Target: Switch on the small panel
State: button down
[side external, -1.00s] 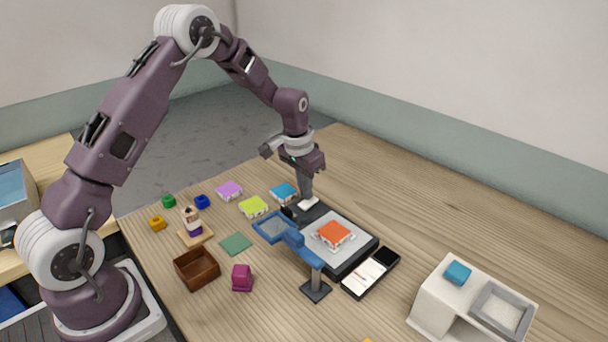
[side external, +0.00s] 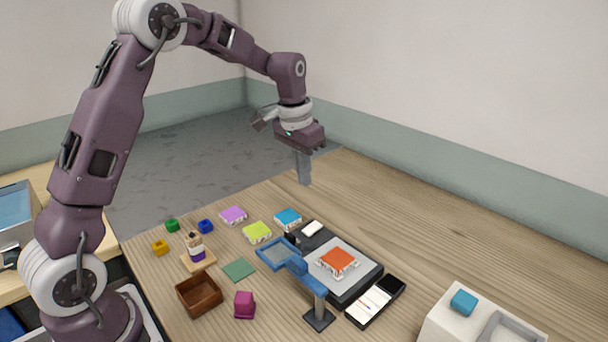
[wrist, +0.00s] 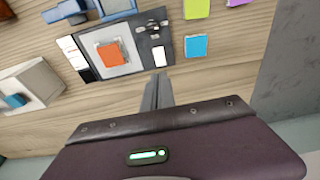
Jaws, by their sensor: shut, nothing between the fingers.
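A dark flat slab (side external: 352,291) lies on the table with a grey plate (side external: 322,273) on it. An orange tile-like piece (side external: 338,261) rests on the plate. A white pad (side external: 313,229) sits at the slab's far end; it also shows in the wrist view (wrist: 158,56). A smaller black-and-white panel (side external: 370,303) lies beside the slab, its white part bright. Which of these is the small panel I cannot tell for sure. My gripper (side external: 304,184) is shut and empty, raised above the table beyond the white pad; its fingers also show in the wrist view (wrist: 157,80).
A blue stand with a framed lens (side external: 278,254) leans over the slab's near-left side. A brown box (side external: 199,293) and white block (side external: 455,325) stand nearer. The table's far right is clear.

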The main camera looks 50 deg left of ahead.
aim_at(316, 225)
jog(key=w+f, duration=0.1)
jog(key=f, duration=0.3)
jog(key=w+f, duration=0.1)
jog(key=f, duration=0.4)
jog(key=w+f, duration=0.1)
jog(key=f, duration=0.3)
jog(key=shift+w+f, duration=0.3)
jog(key=shift+f, duration=0.05)
jog(key=shift+w+f, duration=0.1)
jog(key=shift+f, duration=0.15)
jog(key=shift+s+r, duration=0.15)
jog(key=shift+s, duration=0.7)
jog(key=shift+r, duration=0.1)
